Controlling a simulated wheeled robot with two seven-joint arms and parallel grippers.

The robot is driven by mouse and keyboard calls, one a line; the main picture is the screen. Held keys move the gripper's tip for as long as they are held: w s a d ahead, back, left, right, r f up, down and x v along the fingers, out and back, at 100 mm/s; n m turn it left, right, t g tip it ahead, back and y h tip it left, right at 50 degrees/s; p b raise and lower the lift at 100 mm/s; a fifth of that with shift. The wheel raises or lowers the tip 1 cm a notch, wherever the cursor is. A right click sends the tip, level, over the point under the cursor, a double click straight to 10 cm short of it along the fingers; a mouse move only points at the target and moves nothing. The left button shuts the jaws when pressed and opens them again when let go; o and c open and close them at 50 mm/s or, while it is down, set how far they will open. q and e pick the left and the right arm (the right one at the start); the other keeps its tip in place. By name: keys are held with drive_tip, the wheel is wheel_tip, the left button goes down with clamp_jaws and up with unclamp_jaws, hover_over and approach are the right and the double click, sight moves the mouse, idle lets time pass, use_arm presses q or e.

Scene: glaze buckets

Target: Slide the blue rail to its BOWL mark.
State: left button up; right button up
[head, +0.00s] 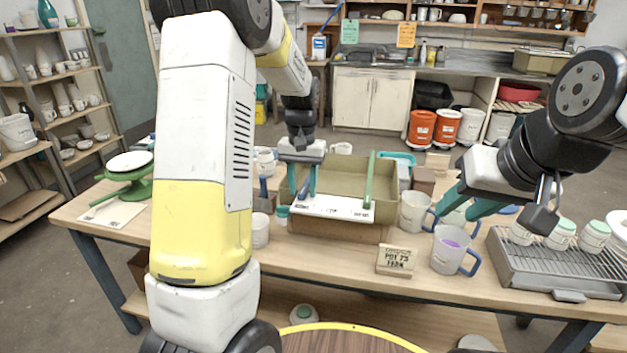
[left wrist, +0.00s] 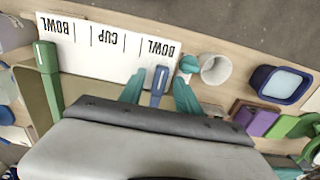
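The blue rail (head: 304,188) lies at the left side of the tan box (head: 336,168); the left wrist view also shows the rail (left wrist: 161,80). Its front end is beside the right-hand BOWL word on the white marked strip (left wrist: 105,45); I cannot tell whether it is exactly on the mark line. My left gripper (head: 303,192) is open, with one teal finger on each side of the rail and gaps visible in the left wrist view (left wrist: 160,88). A green rail (head: 369,180) stands at the strip's other end. My right gripper (head: 468,205) is open and empty.
A POT 75 FERN sign (head: 396,261) stands at the front. A wire rack (head: 545,265) with cups is at the right. A white mug (head: 260,230) stands left of the box.

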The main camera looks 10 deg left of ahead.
use_arm(q)
drive_tip(key=shift+c, duration=0.2)
clamp_jaws()
idle(1.1)
